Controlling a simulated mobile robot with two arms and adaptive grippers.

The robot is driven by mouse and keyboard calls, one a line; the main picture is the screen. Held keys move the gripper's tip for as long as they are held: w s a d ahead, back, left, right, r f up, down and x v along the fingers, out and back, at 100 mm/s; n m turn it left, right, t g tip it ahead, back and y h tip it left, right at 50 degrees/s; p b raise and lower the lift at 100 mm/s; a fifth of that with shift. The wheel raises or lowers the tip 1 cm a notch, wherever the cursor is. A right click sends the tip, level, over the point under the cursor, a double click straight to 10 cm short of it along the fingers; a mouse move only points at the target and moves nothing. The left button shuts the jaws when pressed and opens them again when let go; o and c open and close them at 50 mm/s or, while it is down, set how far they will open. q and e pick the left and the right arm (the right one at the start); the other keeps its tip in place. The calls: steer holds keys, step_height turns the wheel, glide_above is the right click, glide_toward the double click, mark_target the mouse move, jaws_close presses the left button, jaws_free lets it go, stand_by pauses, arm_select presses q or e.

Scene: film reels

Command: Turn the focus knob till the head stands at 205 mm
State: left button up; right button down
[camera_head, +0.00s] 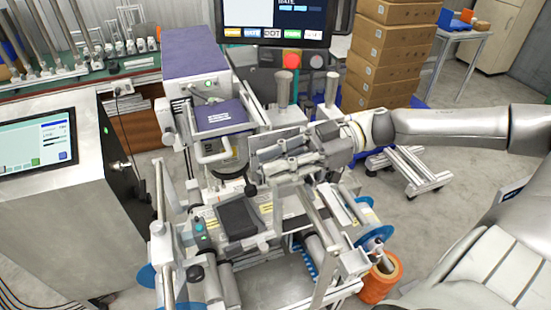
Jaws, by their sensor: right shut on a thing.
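The head of the machine (222,115) is a grey block with a dark purple cover, standing on the machine at the centre. A dark round part sits under it. My right gripper (264,166) reaches in from the right, beside and just below the head. Its fingers are shut at the machine, where the focus knob is; the fingers hide the knob. A small black ball-ended part (251,190) shows just below the fingers. No millimetre reading is legible here. My left gripper is not in view.
A monitor (275,15) and a red button (291,61) stand behind the machine. Reel arms and rollers crowd its front, with an orange roll (380,278) at lower right. A grey cabinet with a screen (38,142) stands left. Cardboard boxes (390,50) are stacked behind my right arm.

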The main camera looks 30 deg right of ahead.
steer(key=shift+s+a+f, duration=0.1)
steer(key=shift+s, duration=0.05)
steer(key=c, duration=1.5)
jaws_free()
steer(key=shift+c, duration=0.2)
steer(key=shift+o, duration=0.5)
steer(key=shift+s, duration=0.25)
steer(key=shift+w, duration=0.15)
steer(key=shift+d, duration=0.2)
steer(key=v, duration=1.1)
steer(key=shift+d, duration=0.35)
